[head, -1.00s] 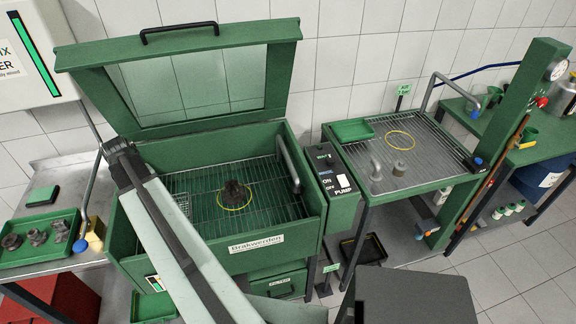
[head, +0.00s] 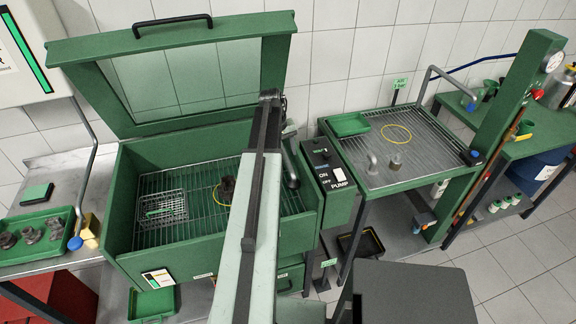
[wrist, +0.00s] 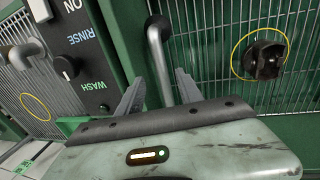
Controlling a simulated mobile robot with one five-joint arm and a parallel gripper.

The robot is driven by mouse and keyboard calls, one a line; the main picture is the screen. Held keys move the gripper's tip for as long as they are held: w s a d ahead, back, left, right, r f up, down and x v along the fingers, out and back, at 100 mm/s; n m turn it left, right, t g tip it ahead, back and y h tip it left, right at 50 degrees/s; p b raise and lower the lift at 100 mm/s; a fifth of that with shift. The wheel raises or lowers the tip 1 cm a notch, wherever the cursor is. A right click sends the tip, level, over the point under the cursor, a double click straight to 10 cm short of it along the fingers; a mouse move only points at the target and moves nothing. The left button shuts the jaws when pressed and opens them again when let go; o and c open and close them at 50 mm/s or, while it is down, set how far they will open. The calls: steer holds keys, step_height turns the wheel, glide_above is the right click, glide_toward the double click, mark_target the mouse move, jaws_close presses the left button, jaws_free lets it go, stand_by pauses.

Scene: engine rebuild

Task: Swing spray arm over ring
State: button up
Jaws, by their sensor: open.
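The spray arm, a bent grey pipe, shows in the wrist view (wrist: 157,55) by the washer's inner wall on the control-panel side. In the head view it (head: 291,168) is at the right inner wall, partly hidden by my arm. The yellow ring (head: 217,196) lies on the wire grate around a dark metal part (head: 227,188). The ring (wrist: 236,62) and part (wrist: 263,60) also show in the wrist view, clear of the pipe. My gripper (wrist: 162,76) is open, with the pipe between its fingers in the picture; contact is unclear. My arm hides much of the gripper in the head view.
The washer lid (head: 165,27) stands open behind the tank. A wire basket (head: 160,208) sits on the grate at left. The control box (head: 326,170) adjoins the tank's right wall. Another yellow ring (head: 396,134) lies on the right-hand table.

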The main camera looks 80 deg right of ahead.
mark_target(289, 163)
steer(key=f+b, duration=0.1)
steer(key=f, duration=0.1)
steer(key=f+b, duration=0.2)
steer(key=s+f+b, duration=0.1)
steer(key=f, duration=0.1)
steer(key=shift+d+b, duration=0.2)
steer(key=shift+b, duration=0.2)
steer(key=shift+r, duration=0.1)
jaws_close()
steer(key=shift+d, duration=0.1)
stand_by(0.6)
steer(key=shift+a, duration=0.2)
steer(key=shift+d, duration=0.1)
